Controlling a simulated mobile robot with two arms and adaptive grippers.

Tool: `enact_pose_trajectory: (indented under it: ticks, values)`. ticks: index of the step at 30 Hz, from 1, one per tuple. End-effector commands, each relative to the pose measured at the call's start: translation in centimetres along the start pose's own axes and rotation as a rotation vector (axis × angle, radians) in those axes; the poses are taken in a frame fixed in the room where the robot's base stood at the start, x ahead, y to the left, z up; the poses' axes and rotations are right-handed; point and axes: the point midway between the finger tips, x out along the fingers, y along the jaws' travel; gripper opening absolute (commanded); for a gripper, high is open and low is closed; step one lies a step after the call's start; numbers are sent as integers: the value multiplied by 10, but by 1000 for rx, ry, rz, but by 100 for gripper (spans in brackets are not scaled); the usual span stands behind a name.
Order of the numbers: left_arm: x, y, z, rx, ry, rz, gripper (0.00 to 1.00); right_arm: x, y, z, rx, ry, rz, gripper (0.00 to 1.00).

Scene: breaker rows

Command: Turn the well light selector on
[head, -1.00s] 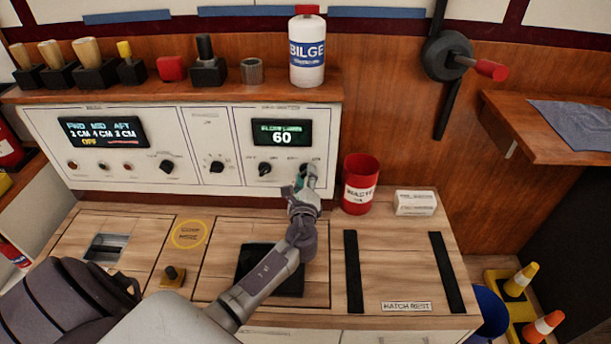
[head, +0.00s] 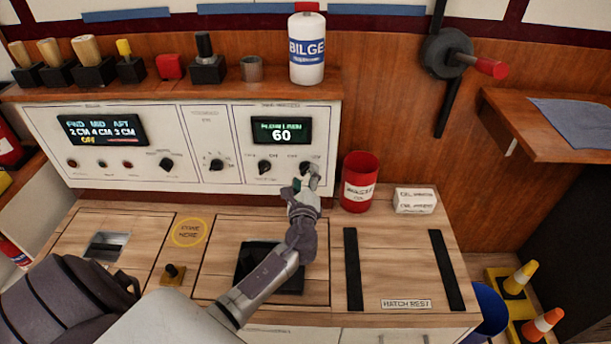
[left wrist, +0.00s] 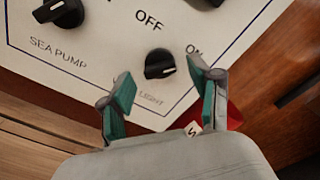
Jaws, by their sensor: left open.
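The light selector is a black rotary knob (left wrist: 160,64) on the white panel, with "LIGHT" printed below it and "OFF" and "ON" above it to left and right. Its exact pointer position is hard to read. In the head view the knob (head: 306,167) sits under the right end of the green "60" display, partly hidden by my gripper. My left gripper (head: 304,183) is open just in front of it. In the left wrist view its teal-padded fingers (left wrist: 161,76) stand either side of the knob, with gaps showing. My right gripper is not in view.
The sea pump knob (head: 264,168) is just left of the light knob. A red waste can (head: 360,183) and a white box (head: 415,201) stand close to the right. A bilge bottle (head: 307,50) stands on the shelf above. The counter has a dark recess (head: 290,283).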

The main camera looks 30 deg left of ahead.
Motion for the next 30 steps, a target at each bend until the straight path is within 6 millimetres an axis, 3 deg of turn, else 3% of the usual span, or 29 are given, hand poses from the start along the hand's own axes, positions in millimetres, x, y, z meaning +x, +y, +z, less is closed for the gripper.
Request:
enact_pose_trajectory:
  ticks: [9, 15, 21, 30]
  values:
    - [-68, 1, -1, -1, 3, 3, 63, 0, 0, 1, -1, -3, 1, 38]
    - [-98, 1, -1, 0, 2, 2, 63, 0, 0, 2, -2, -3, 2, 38]
    - [-110, 0, 0, 0, 1, 1, 63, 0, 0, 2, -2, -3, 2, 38]
    - [-110, 0, 0, 0, 1, 1, 63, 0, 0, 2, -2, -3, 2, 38]
